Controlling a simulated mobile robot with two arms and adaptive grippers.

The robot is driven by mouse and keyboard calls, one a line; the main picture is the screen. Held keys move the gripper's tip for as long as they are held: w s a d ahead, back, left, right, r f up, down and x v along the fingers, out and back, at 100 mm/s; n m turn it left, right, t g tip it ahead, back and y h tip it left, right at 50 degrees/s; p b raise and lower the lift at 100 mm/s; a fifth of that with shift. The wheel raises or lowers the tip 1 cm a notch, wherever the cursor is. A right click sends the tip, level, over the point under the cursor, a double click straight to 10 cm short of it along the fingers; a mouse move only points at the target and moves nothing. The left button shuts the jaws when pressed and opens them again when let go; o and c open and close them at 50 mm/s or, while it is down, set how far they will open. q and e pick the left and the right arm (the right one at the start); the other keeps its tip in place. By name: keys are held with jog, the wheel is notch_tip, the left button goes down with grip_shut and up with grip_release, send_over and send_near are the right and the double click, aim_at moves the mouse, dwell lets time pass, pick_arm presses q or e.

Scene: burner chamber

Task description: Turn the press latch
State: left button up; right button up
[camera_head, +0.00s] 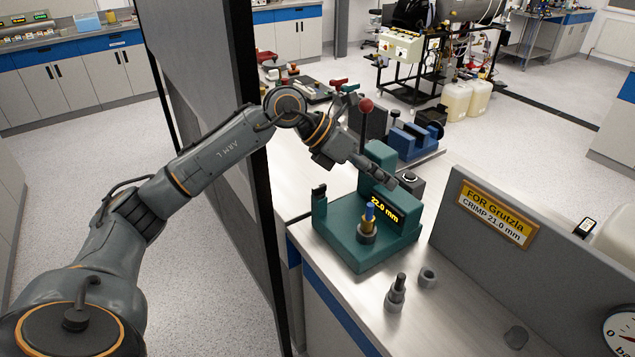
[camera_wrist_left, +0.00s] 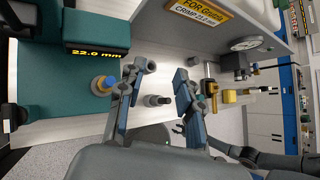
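The teal press (camera_head: 345,235) stands on the bench, its display (camera_head: 384,208) reading 22.0 mm. A lever with a red ball (camera_head: 366,105) rises behind it. A short post with a black top (camera_head: 319,193) stands at its left corner; I cannot tell whether this is the latch. A brass piece with a blue top (camera_head: 369,216) stands upright on the press. My left gripper (camera_head: 385,175) hangs above the back of the press. In the left wrist view the fingers (camera_wrist_left: 163,72) are apart with nothing between them.
A dark stepped pin (camera_head: 396,294) and a grey ring (camera_head: 428,278) stand on the bench in front of the press. A grey panel (camera_head: 540,265) with a sign reading CRIMP 21.0 mm borders the right. Blue-and-black equipment (camera_head: 410,140) stands behind. A tall dark partition (camera_head: 215,110) is at left.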

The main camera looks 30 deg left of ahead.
aim_at(319, 186)
pick_arm(q)
jog(key=s+a+r+n+g+y, duration=0.15)
jog(key=a+y, duration=0.55)
jog(key=a, duration=1.1)
jog(key=p+x, duration=0.3)
jog(key=x, duration=1)
jog(key=shift+d, duration=0.15)
pick_arm(e)
jog(key=r, duration=0.3)
jog(key=shift+s+d+r, duration=0.15)
jog(key=shift+d+r, duration=0.1)
jog(key=shift+d, duration=0.05)
pick_arm(q)
jog(key=shift+c, duration=0.2)
grip_shut()
pick_arm(e)
jog(key=shift+a, duration=0.1)
